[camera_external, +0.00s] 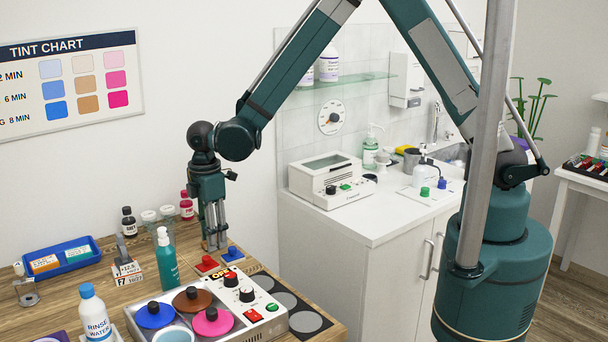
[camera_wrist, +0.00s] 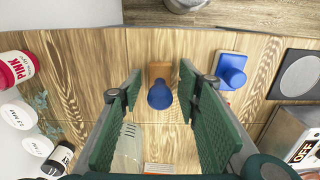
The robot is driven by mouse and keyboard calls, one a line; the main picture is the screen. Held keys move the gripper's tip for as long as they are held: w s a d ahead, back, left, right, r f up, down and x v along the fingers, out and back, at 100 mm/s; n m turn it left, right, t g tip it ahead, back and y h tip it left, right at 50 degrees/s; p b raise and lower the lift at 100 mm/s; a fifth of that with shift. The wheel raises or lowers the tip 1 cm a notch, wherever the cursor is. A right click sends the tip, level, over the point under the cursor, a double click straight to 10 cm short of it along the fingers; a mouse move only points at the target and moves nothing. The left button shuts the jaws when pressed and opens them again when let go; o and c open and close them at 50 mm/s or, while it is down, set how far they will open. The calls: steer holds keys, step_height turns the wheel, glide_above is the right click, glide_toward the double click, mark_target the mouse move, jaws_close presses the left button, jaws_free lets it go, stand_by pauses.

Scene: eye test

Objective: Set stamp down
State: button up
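In the wrist view, a stamp with a blue handle (camera_wrist: 160,95) and a light wooden base stands upright on the wooden table, its handle pointing up at the camera. My gripper (camera_wrist: 161,88) is open, with one green finger on each side of the handle and a visible gap on both sides. In the external view, my gripper (camera_external: 215,246) points straight down, low over the table, and I cannot make out the stamp, which the fingers seem to hide.
A blue knobbed block (camera_external: 232,254) and a red one (camera_external: 206,264) sit close by my gripper. The control panel (camera_external: 262,316), a green pump bottle (camera_external: 166,262) and a pink-labelled bottle (camera_external: 187,207) stand around. Bare table lies left of the stamp.

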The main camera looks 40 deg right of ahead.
step_height(320, 180, up, 12)
steer(key=shift+r, duration=0.1)
stand_by(0.6)
stand_by(0.6)
steer(key=shift+d, duration=0.1)
steer(key=shift+w+d+r, duration=0.15)
steer(key=shift+d, duration=0.1)
steer(key=d+r+m+t, duration=0.1)
steer(key=d+r+m, duration=0.3)
steer(key=d, duration=0.5)
steer(key=d+r+m+t+y, duration=0.1)
steer(key=d+r, duration=0.6)
steer(key=d, duration=0.3)
steer(key=d+r+m+t, duration=0.1)
steer(key=d+r+m, duration=0.3)
steer(key=d, duration=0.5)
steer(key=s+d+r+m+t, duration=0.1)
steer(key=s+d+m, duration=0.2)
steer(key=s+d, duration=0.2)
steer(key=s+d+r+m+t, duration=0.1)
steer(key=s+d+m, duration=0.2)
steer(key=d, duration=0.8)
steer(key=s+d+r+m+t+h, duration=0.1)
steer(key=s+d+m+t, duration=0.1)
steer(key=s+d, duration=0.5)
steer(key=shift+s+d+r+m, duration=0.25)
steer(key=shift+d+m, duration=0.25)
steer(key=shift+d, duration=0.5)
